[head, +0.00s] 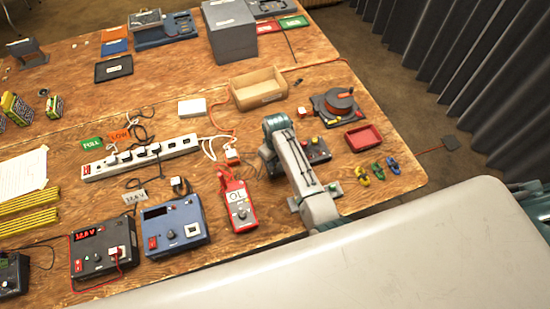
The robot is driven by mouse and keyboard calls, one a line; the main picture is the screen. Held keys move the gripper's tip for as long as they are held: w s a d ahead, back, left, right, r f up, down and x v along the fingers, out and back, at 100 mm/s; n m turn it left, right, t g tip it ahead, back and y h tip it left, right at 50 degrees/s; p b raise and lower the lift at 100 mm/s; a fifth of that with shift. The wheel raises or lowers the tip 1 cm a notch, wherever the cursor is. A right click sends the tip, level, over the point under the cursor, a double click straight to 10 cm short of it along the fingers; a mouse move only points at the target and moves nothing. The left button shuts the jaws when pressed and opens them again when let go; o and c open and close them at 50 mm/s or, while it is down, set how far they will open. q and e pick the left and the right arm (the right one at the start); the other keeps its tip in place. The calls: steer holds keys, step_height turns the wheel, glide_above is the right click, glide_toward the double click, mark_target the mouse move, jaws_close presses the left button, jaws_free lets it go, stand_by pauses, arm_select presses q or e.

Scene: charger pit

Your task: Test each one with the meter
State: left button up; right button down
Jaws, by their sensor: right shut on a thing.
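The red handheld meter (238,205) lies on the wooden bench, its display reading "OL". A small red-and-white piece (232,156) with a lead is just above it. My right gripper (268,162) is low over the bench, right of that piece and above the meter in the picture. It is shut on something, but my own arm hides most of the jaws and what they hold. A white power strip (140,158) has several plugs and cables. A green "FULL" card (92,144) and an orange "LOW" card (119,136) lie behind it. My left gripper is out of view.
A blue device (175,226) and a black device (103,249) stand left of the meter. An open wooden box (259,90), a cable reel (340,103) and a red tray (364,138) surround my arm. Colored clips (378,170) lie near the right edge.

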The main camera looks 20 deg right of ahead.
steer(key=shift+f, duration=0.9)
stand_by(1.3)
steer(key=c, duration=1)
jaws_free()
steer(key=shift+r, duration=0.1)
steer(key=shift+r, duration=3.65)
